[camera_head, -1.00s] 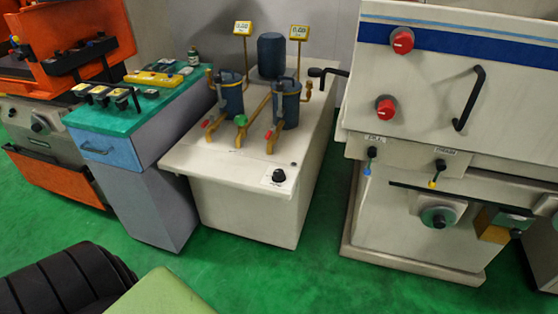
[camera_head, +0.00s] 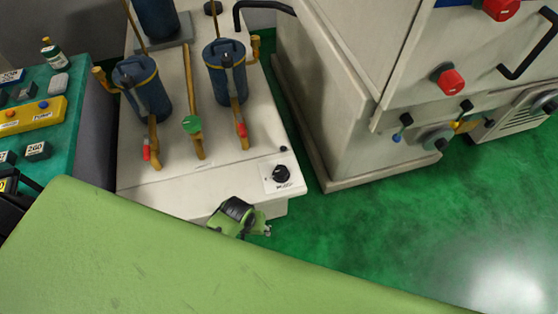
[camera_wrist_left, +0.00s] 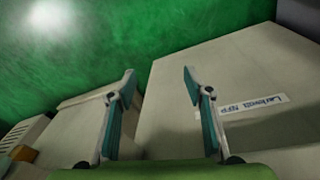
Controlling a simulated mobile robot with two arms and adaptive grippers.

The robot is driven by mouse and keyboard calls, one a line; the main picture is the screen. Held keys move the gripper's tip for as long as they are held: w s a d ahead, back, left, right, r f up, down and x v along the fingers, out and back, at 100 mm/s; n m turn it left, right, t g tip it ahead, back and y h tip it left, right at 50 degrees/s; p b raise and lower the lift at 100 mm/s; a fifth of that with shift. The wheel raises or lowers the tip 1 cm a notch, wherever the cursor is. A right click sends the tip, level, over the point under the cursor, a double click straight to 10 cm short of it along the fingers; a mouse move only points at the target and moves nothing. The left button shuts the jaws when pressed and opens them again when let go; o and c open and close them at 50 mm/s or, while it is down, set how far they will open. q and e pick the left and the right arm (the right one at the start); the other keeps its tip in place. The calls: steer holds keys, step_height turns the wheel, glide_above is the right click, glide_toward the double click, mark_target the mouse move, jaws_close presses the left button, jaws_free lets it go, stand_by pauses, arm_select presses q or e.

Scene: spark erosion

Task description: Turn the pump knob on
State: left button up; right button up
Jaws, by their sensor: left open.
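The pump knob (camera_head: 281,174) is a small black dial on a white label plate, at the front right corner of the pump unit's cream top (camera_head: 236,178). In the head view my green left arm crosses the foreground. Its black and green end (camera_head: 238,214) is in front of the unit, below and left of the knob and apart from it. In the left wrist view my left gripper (camera_wrist_left: 158,78) is open, with nothing between its fingers. A pale cabinet surface with a text label (camera_wrist_left: 253,107) lies beyond them; the knob is not visible there. My right gripper is not in view.
A cream machine with red knobs (camera_head: 447,80) is at the right. A teal-topped bench (camera_head: 62,135) is at the left. Green floor (camera_head: 390,200) is clear at the right.

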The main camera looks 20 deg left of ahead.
arm_select(q)
steer(key=w+d+r+n+p, duration=0.1)
steer(key=w+d+r, duration=0.15)
steer(key=r, duration=0.65)
steer(key=w+d+r+n+p, duration=0.1)
steer(key=w+r+n, duration=0.15)
steer(key=r, duration=0.65)
steer(key=n+g, duration=0.2)
steer(key=n, duration=0.7)
glide_toward(281, 170)
steer(key=shift+n+y, duration=0.25)
steer(key=shift+y, duration=0.05)
steer(key=f, duration=0.6)
steer(key=f+p, duration=0.1)
steer(key=f, duration=0.2)
steer(key=shift+s+d+f, duration=0.1)
steer(key=shift+s+d, duration=0.05)
steer(key=shift+d, duration=0.1)
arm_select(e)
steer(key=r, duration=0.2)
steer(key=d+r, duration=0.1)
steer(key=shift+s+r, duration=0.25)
arm_select(q)
steer(key=c, duration=1.1)
